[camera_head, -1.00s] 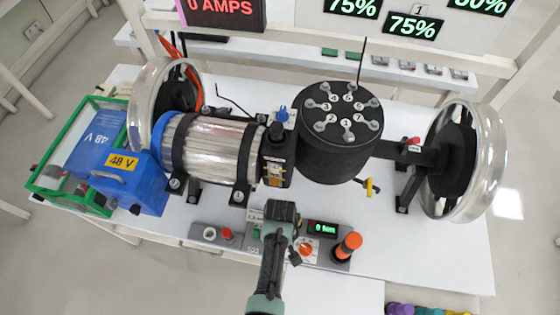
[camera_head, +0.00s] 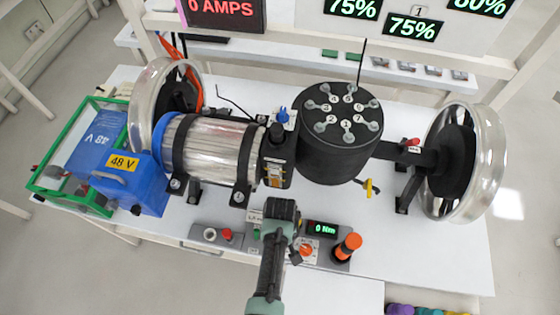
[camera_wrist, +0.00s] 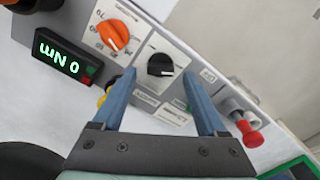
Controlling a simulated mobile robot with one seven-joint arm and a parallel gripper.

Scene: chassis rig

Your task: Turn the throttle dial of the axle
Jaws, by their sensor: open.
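In the wrist view a black dial (camera_wrist: 160,65) with a pale pointer sits on a white plate of the grey control panel. The blue fingers of my gripper (camera_wrist: 160,76) are open, with one tip to each side of this dial; I cannot tell whether they touch it. An orange dial (camera_wrist: 112,35) with numbers around it sits beside it, outside the fingers. I cannot read which dial is labelled throttle. In the head view my gripper (camera_head: 282,215) hangs over the panel and hides the black dial; the orange dial (camera_head: 307,249) shows beside it.
A torque display (camera_head: 322,229) reads 0 Nm, with an orange-topped lever (camera_head: 350,243) to its right. Behind the panel stand the motor (camera_head: 215,148), a black drum (camera_head: 338,150) and the wheels (camera_head: 468,160).

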